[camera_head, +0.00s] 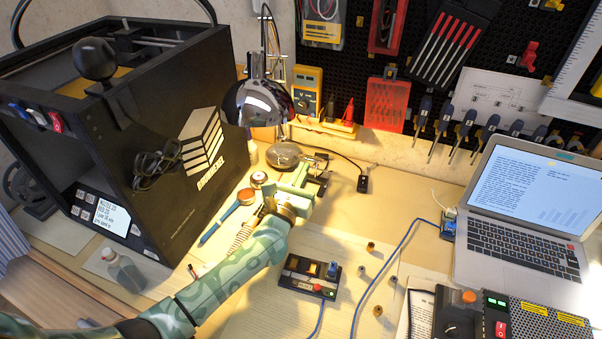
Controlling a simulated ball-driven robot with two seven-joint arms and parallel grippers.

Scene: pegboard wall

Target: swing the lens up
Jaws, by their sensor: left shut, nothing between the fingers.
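My left gripper (300,178) is shut and empty, just in front of the lens and stand. I cannot tell whether it touches either one. My right gripper is not in view.
The chrome lamp (258,102) hangs close above the lens. A large black printer (150,130) fills the left. A small switch box (308,275) and several brass pieces lie nearer me. An open laptop (520,210) stands at the right. The bench right of my gripper is fairly clear.

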